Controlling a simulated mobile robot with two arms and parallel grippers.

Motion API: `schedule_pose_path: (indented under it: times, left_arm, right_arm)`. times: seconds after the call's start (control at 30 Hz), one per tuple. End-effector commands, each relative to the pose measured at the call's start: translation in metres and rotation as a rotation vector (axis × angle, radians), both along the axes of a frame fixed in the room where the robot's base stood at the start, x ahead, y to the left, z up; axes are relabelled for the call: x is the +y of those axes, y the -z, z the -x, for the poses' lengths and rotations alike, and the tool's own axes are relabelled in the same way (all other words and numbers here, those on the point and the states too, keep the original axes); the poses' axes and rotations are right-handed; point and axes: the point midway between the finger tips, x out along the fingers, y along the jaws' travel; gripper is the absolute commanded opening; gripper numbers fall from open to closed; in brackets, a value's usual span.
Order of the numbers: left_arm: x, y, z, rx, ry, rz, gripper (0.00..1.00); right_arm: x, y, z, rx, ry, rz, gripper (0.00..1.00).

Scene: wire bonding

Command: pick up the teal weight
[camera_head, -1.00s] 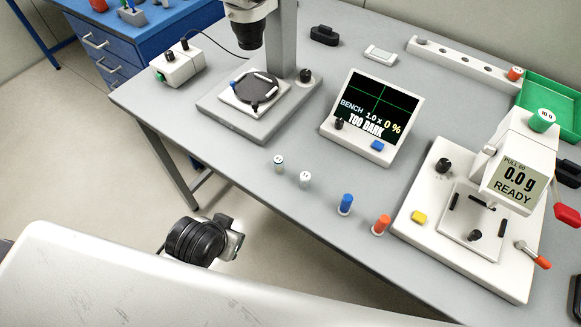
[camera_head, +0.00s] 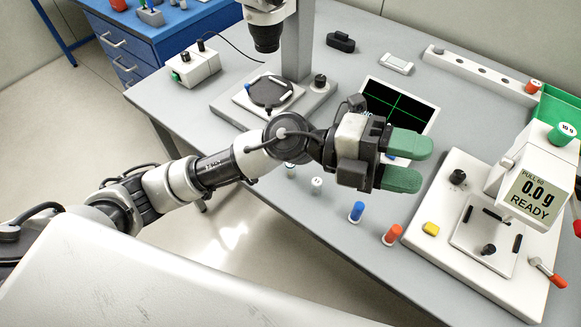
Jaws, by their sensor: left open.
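The teal weight (camera_head: 561,134) is a small cylinder with a white label on its end. It sits on top of the white pull tester (camera_head: 520,185) at the right. My left gripper (camera_head: 410,161) reaches in from the left, its two green fingers apart with nothing between them. It is above the bench in front of the display, well to the left of the teal weight. My right gripper is not in view.
The display (camera_head: 400,103) is partly hidden behind my gripper. A blue peg (camera_head: 356,212) and an orange peg (camera_head: 393,235) stand near the bench's front edge. A white rail (camera_head: 480,75) holding an orange weight (camera_head: 532,87) and a green bin (camera_head: 562,108) lie behind the tester.

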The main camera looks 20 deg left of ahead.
Motion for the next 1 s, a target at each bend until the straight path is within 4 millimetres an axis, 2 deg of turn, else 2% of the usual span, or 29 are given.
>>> schedule_pose_path:
  times: [0.07,0.13,0.2,0.27,0.37,0.4,0.5,0.6,0.67,1.0]
  left_arm:
    - [0.001,0.03,0.003,-0.121,0.112,-0.248,0.54]
    - [0.013,0.061,-0.001,-0.202,0.187,-0.485,0.54]
    - [0.036,0.088,-0.014,-0.263,0.229,-0.736,0.54]
    - [0.061,0.106,-0.03,-0.296,0.239,-0.951,0.54]
    - [0.109,0.121,-0.059,-0.319,0.215,-1.27,0.54]
    - [0.126,0.122,-0.068,-0.32,0.197,-1.378,0.54]
    - [0.162,0.12,-0.087,-0.309,0.148,-1.58,0.54]
    - [0.181,0.117,-0.096,-0.295,0.116,-1.688,0.54]
    - [0.186,0.12,-0.098,-0.29,0.108,-1.717,0.54]
    - [0.188,0.167,-0.098,-0.29,0.108,-1.722,0.54]
  right_arm:
    - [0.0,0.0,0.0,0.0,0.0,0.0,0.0]
    - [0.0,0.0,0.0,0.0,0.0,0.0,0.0]
    - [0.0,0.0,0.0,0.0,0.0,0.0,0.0]
    - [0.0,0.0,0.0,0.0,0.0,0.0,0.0]
    - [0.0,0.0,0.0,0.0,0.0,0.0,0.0]
    - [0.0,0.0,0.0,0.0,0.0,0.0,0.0]
    - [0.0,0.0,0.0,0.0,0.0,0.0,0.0]
    - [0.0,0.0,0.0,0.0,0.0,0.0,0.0]
    - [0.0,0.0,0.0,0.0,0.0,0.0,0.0]
    - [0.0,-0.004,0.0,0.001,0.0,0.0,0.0]
